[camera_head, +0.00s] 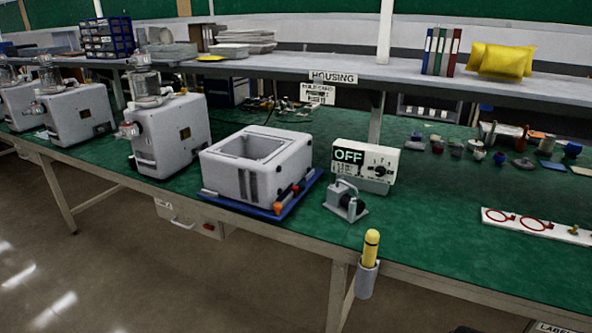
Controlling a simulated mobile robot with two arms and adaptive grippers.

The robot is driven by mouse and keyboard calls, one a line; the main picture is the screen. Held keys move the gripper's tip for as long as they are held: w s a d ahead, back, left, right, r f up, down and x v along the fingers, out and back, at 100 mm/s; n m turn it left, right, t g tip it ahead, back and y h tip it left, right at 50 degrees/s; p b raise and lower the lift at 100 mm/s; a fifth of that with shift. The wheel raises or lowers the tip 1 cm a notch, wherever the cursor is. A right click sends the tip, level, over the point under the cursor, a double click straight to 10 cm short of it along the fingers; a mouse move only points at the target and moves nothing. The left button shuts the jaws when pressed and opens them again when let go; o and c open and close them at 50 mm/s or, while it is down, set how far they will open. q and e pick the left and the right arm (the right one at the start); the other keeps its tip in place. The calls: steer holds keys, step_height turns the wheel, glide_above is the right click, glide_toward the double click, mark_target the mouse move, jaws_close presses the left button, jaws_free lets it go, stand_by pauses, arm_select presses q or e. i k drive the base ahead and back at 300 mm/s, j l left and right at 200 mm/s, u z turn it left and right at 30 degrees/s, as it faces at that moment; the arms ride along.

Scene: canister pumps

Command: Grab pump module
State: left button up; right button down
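A small grey metal unit with a handle on top and a round dark part on its front (346,200) stands on the green bench top; it looks like the pump module. It is right of an open white housing (222,169) that sits on a blue base (275,212), and in front of a white box reading OFF (364,162). The housing has a square opening in its top and orange and dark fittings at its front right corner. Neither of my grippers is in view.
Several white machines with clear canisters (168,135) stand at the left. A yellow-topped tool (371,250) sits in a grey holder on the bench's front edge. A white strip with red rings (535,222) lies at the right. A shelf (400,77) runs behind.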

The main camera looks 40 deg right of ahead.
mark_target(338, 201)
steer(key=z, duration=2.1)
steer(key=j+z, duration=0.15)
steer(key=z, duration=0.25)
steer(key=j+z, duration=0.1)
steer(key=z, duration=0.25)
steer(key=j+z, duration=0.25)
steer(key=j, duration=0.2)
steer(key=k+j+z, duration=0.2)
steer(key=j, duration=0.25)
steer(key=j+z, duration=0.25)
steer(key=j, duration=0.2)
steer(key=k+j+z, duration=0.25)
steer(key=j, duration=0.15)
steer(key=k+j+z, duration=0.2)
steer(key=j, duration=0.25)
steer(key=i, duration=0.1)
